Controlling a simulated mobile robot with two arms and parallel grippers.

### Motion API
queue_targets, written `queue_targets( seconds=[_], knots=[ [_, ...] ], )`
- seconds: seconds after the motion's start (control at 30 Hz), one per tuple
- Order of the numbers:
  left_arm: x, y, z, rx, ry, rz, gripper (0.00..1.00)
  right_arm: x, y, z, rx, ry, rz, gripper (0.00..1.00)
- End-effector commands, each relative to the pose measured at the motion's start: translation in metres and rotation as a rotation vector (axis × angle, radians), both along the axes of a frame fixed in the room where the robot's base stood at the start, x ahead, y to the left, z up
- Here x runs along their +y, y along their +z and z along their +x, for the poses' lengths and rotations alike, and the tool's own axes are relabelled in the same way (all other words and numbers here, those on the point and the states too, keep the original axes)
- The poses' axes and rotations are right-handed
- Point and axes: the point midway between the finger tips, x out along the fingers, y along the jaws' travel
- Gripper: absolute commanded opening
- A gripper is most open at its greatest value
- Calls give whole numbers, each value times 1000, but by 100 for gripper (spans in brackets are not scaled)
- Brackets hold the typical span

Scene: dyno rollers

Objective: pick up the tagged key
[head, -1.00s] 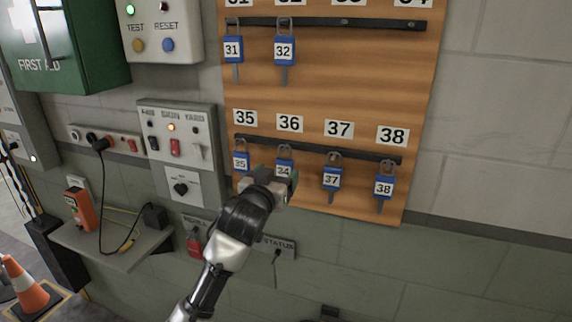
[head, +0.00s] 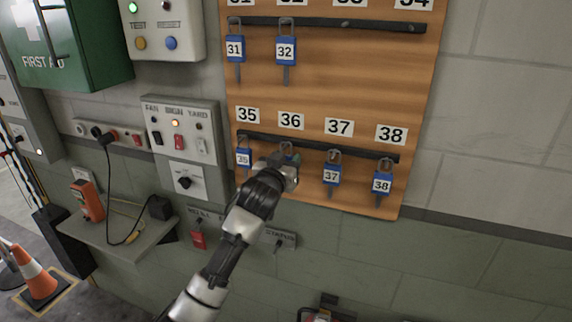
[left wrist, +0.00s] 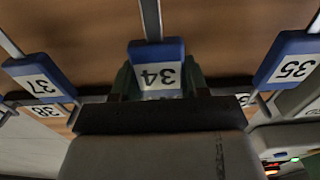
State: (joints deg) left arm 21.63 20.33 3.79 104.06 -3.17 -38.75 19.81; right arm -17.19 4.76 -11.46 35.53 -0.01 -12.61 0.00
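The blue key tag numbered 34 (left wrist: 158,72) hangs under board label 36 and appears upside down in the left wrist view. In the head view my left gripper (head: 288,172) covers most of it, with only a bit of blue showing above. In the left wrist view, the green fingertips of my left gripper (left wrist: 159,84) stand one on each side of the tag, close to its edges. I cannot see whether they touch it. The tag still hangs from its hook. My right gripper is not in view.
Blue tags 35 (head: 243,158), 37 (head: 331,174) and 38 (head: 382,183) hang nearby on the same dark rail (head: 365,152). Tags 31 (head: 235,49) and 32 (head: 286,49) hang above. A switch panel (head: 182,132) and a small shelf (head: 110,232) are to the left.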

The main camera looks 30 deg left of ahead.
Motion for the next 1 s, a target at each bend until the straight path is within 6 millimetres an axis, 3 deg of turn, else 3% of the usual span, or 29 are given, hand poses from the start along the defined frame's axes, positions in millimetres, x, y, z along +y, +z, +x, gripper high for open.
queue_targets(
  seconds=[0.03, 0.13, 0.43, 0.67, 0.87, 1.0],
  knots=[
    [0, 0, 0, 0, 0, 0, 36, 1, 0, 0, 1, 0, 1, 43],
    [0, 0, 0, 1, 0, 0, 21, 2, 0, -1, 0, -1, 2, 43],
    [0, 0, 0, 0, 0, 0, 21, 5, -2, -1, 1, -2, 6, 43],
    [0, 3, -2, -1, 0, 0, 21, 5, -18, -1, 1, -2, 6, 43],
    [-9, 2, -35, -3, -1, 1, 21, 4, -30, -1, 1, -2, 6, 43],
    [-17, 1, -70, -3, -2, 2, 21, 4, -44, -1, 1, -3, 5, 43]
  ],
)
